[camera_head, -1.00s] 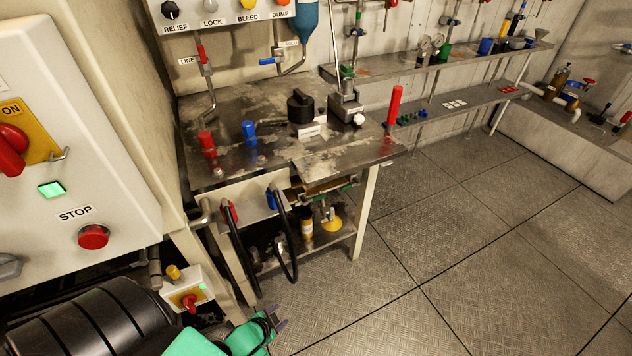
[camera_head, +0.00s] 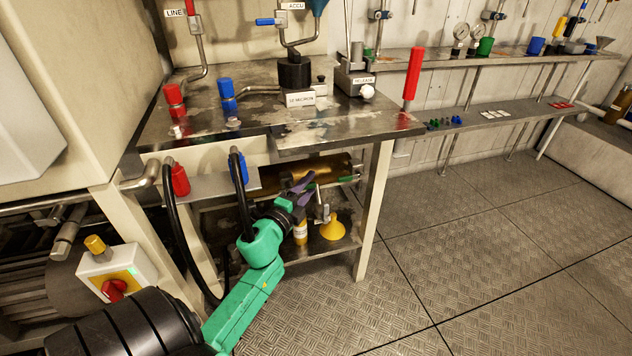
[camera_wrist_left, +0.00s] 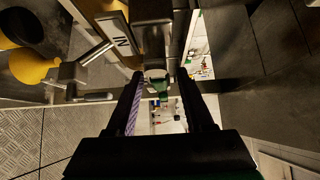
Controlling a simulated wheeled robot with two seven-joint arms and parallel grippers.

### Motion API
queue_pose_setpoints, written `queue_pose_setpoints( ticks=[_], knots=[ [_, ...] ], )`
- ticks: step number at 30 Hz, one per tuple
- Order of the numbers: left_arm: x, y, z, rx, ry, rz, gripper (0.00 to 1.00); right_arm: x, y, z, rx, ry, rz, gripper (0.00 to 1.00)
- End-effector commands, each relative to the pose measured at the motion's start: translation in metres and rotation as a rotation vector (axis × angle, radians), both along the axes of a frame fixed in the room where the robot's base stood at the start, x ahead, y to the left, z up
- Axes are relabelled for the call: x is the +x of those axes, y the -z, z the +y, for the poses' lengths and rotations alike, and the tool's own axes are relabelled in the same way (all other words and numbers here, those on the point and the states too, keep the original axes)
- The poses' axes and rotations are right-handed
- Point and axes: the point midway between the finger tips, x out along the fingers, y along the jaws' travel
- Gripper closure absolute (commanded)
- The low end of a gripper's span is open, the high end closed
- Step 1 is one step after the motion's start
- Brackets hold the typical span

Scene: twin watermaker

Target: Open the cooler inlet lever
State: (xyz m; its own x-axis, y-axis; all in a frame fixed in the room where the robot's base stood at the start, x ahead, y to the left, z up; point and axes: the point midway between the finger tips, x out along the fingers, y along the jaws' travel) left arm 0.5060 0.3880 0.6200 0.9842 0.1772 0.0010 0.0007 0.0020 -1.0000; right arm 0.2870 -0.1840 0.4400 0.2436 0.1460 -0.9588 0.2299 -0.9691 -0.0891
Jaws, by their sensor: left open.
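A green-handled lever (camera_head: 348,179) sticks out at the right end of the brass cooler (camera_head: 330,166) under the bench top. In the left wrist view, a green-tipped lever (camera_wrist_left: 160,86) lies ahead, between the lines of my fingers, near a plate marked "IN" (camera_wrist_left: 122,40). I cannot tell whether it is the same lever. My left gripper (camera_head: 304,186) is open, in front of the cooler and left of the green handle. Its two dark fingers also show in the left wrist view (camera_wrist_left: 163,82), with no grip visible. My right gripper is not in view.
A yellow funnel (camera_head: 332,229) and a yellow-brown bottle (camera_head: 300,232) stand on the lower shelf close to the gripper. Black hoses (camera_head: 240,195) hang at its left. The bench leg (camera_head: 374,205) stands at the right. The floor (camera_head: 480,240) beyond is clear.

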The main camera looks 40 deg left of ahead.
Motion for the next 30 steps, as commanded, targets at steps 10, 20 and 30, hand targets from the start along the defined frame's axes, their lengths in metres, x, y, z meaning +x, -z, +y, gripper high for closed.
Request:
queue_pose_setpoints(
  ticks=[10, 20, 30],
  knots=[
    [0.035, 0.001, 0.007, -0.002, -0.001, 0.001, 0.47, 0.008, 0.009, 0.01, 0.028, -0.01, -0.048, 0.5],
    [0.035, 0.001, 0.006, -0.002, -0.001, 0.001, 1.0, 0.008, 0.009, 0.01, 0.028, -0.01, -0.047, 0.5],
    [0.035, 0.001, 0.006, -0.002, -0.001, 0.002, 1.0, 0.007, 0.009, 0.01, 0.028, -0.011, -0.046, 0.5]
  ],
)
